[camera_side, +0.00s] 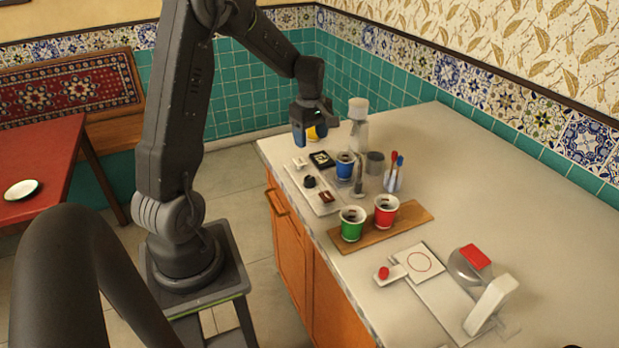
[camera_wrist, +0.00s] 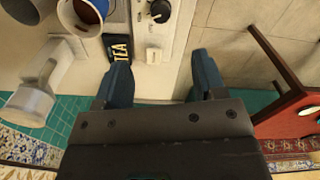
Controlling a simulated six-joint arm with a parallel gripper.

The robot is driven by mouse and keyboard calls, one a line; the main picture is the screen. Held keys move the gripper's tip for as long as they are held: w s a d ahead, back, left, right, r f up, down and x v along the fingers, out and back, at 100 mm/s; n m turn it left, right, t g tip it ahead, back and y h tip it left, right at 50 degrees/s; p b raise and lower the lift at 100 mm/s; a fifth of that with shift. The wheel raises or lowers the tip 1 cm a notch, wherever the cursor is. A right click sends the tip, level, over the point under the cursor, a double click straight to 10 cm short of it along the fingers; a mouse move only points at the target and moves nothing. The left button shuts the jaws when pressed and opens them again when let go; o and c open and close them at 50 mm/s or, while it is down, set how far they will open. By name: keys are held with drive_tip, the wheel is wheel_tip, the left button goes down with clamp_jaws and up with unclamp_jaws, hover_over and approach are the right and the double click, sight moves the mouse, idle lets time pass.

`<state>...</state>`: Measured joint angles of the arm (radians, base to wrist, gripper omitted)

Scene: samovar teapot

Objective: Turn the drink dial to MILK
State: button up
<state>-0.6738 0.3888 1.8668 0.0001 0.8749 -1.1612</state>
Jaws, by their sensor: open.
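The drink dial is a black round knob (camera_side: 309,181) on a pale control panel (camera_side: 322,208) along the counter's front edge. In the wrist view the dial (camera_wrist: 158,11) shows at the top edge, partly cut off; its setting cannot be read from the knob. A small black display (camera_wrist: 118,49) beside the panel reads TEA; it also shows in the side view (camera_side: 321,159). My gripper (camera_side: 314,137) is open and empty, pointing down above the panel's far end, apart from the dial. In the wrist view its blue fingertips (camera_wrist: 160,66) are spread, with a white switch between and beyond them.
A blue cup (camera_side: 345,168) stands under the spout beside the panel. The white switch (camera_side: 299,163) and a brown switch (camera_side: 326,197) flank the dial. Green (camera_side: 352,228) and red (camera_side: 386,213) cups stand on a wooden board (camera_side: 410,218). A pale bottle-like vessel (camera_side: 358,112) stands behind.

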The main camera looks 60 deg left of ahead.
sight(309, 178)
drive_tip(key=shift+n, duration=0.3)
drive_tip(key=f, duration=1.4)
drive_tip(key=shift+a+f, duration=0.25)
drive_tip(key=shift+a, duration=0.1)
drive_tip(key=c, duration=0.9)
